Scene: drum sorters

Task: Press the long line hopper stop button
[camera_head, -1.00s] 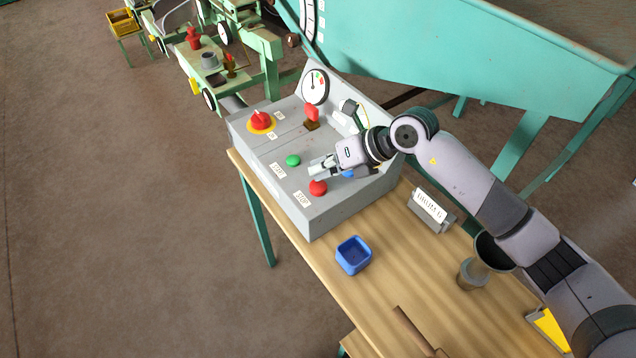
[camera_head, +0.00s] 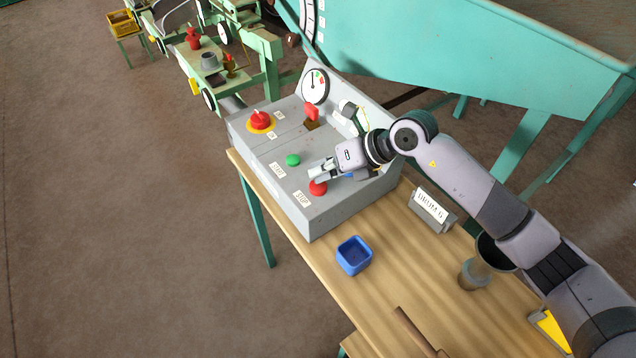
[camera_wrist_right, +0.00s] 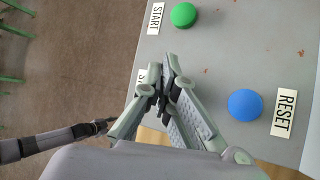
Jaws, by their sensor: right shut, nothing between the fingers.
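The red stop button (camera_head: 318,189), with a STOP label (camera_head: 302,199) beside it, is at the near edge of the grey control box (camera_head: 335,217) in the head view. My right gripper (camera_head: 315,175) is shut and empty, its fingertips just above and behind this button, partly covering it; I cannot tell whether they touch. In the right wrist view the shut fingers (camera_wrist_right: 164,62) point over the panel and hide the red button. A grey arm, likely my left, shows at lower left there; its gripper (camera_wrist_right: 104,126) is too small to read.
A green start button (camera_head: 293,160) and a blue reset button (camera_wrist_right: 245,105) are close by. A red knob on a yellow disc (camera_head: 261,121), a red lever (camera_head: 311,112) and a gauge (camera_head: 315,86) are farther back. A blue bin (camera_head: 353,256) stands on the wooden table.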

